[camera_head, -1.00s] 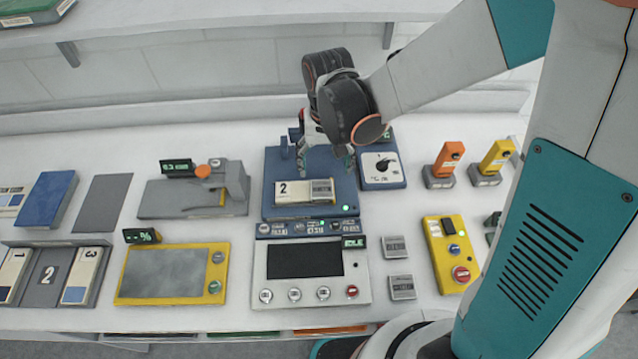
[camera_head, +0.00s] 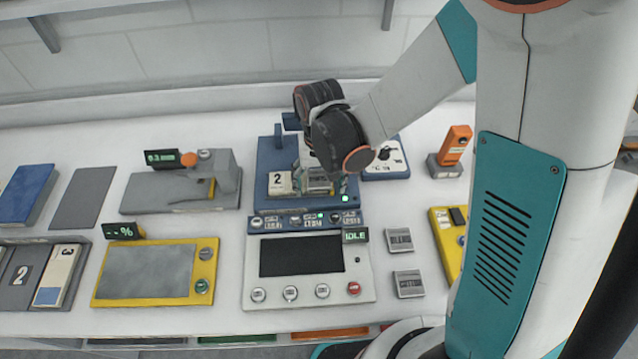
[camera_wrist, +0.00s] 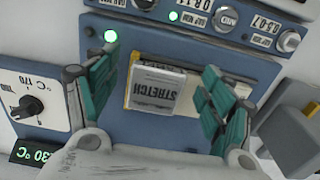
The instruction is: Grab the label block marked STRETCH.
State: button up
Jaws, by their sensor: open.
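The label block marked STRETCH (camera_wrist: 154,91) is grey with dark lettering, upside down in the wrist view. It lies on a cream-and-yellow block (camera_wrist: 196,99), which shows a 2 in the head view (camera_head: 279,184), on the blue machine (camera_wrist: 165,132). My gripper (camera_wrist: 159,82) is open, with teal-padded fingers on either side of the STRETCH block and a visible gap on both sides. In the head view my gripper (camera_head: 327,177) is over the right part of the numbered block and partly hides the label.
Two loose grey label blocks (camera_head: 399,240) (camera_head: 408,284) lie right of the white panel (camera_head: 308,292) marked IDLE. A dial box (camera_head: 384,163) stands right of the blue machine. A yellow-framed panel (camera_head: 207,250) is at left. White counter shows between the devices.

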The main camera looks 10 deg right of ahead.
jog(key=shift+f, duration=0.1)
jog(key=shift+c, duration=0.6)
jog(key=c, duration=1.2)
jog(key=shift+o, duration=0.2)
